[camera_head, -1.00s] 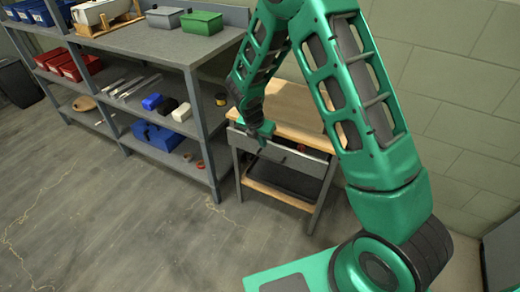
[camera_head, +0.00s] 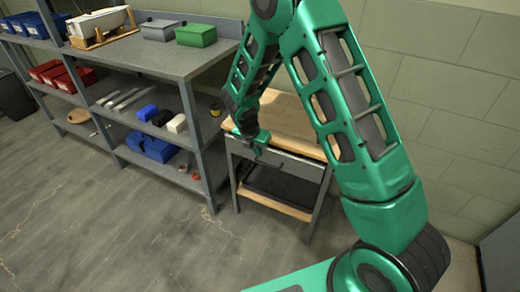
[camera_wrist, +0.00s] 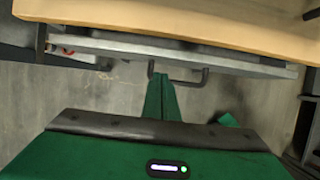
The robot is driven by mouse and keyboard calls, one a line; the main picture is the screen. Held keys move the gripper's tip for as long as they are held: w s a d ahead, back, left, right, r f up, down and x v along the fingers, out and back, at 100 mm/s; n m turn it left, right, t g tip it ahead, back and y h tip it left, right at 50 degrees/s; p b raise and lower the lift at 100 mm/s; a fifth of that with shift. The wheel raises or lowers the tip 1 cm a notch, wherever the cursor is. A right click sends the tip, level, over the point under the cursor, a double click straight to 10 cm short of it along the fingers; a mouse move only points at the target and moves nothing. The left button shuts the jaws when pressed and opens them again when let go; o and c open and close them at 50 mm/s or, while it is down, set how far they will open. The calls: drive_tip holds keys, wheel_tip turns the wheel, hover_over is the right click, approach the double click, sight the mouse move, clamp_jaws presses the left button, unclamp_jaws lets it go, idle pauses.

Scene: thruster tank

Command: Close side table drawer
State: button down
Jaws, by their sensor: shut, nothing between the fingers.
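The side table (camera_head: 285,122) has a wooden top and grey legs and stands against the wall. Its grey drawer front (camera_head: 285,166) shows below the top in the head view, partly hidden by my gripper (camera_head: 260,148). In the wrist view the drawer front (camera_wrist: 230,60) runs under the wooden edge, with a narrow dark strip between them, so it looks slightly out. A dark bar handle (camera_wrist: 192,80) is on the front. My gripper (camera_wrist: 160,82) is shut and empty, its tips at the handle near its left end; I cannot tell whether they touch.
A grey shelf unit (camera_head: 150,62) with bins and tools stands close on the left of the side table. The table has a wooden lower shelf (camera_head: 275,204). The floor (camera_head: 110,215) in front is clear. A block wall (camera_head: 450,100) is behind.

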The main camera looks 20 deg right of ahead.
drive_tip(key=a+v, duration=0.1)
drive_tip(key=v, duration=0.8)
drive_tip(key=shift+s+a, duration=0.2)
drive_tip(key=shift+s, duration=0.3)
drive_tip(key=c, duration=2.4)
unclamp_jaws()
drive_tip(key=shift+s+r, duration=0.1)
drive_tip(key=shift+r, duration=0.2)
drive_tip(key=o, duration=0.6)
drive_tip(key=shift+r, duration=0.15)
drive_tip(key=shift+c, duration=0.2)
drive_tip(key=m+g+y, duration=0.2)
drive_tip(key=m, duration=1.6)
approach(265, 160)
drive_tip(key=s+f, duration=0.2)
drive_tip(key=f, duration=0.1)
drive_tip(key=s+f, duration=0.1)
drive_tip(key=f, duration=0.1)
drive_tip(key=shift+s+a, duration=0.1)
drive_tip(key=shift+a, duration=0.25)
clamp_jaws()
